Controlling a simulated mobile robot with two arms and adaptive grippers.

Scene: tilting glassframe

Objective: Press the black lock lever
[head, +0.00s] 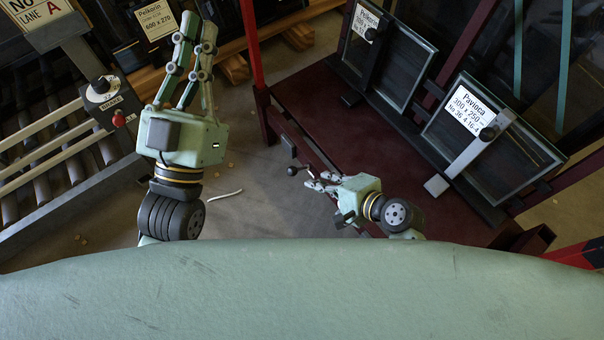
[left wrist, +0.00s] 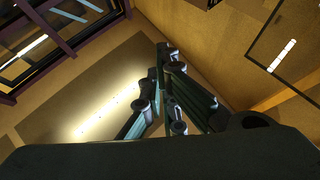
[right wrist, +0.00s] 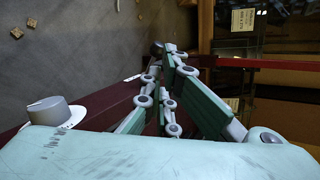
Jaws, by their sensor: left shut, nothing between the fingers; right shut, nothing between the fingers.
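The black lock lever (head: 292,171) ends in a round knob at the near left edge of the dark red frame table (head: 310,95). My right gripper (head: 310,179) is shut and empty, its fingertips just right of the knob; I cannot tell whether they touch it. In the right wrist view a dark round knob (right wrist: 156,47) shows at the tips of my right gripper (right wrist: 170,52), which partly hide it. My left gripper (head: 199,30) is shut and empty, raised at the upper left, away from the lever. Its fingers also fill the middle of the left wrist view (left wrist: 168,55).
Two labelled glass frames (head: 490,140) (head: 390,50) lean on the table, with a grey clamp bar (head: 462,160) across the nearer one. A roller conveyor (head: 60,170) with a control box (head: 108,100) stands at the left. Open floor (head: 255,190) lies between.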

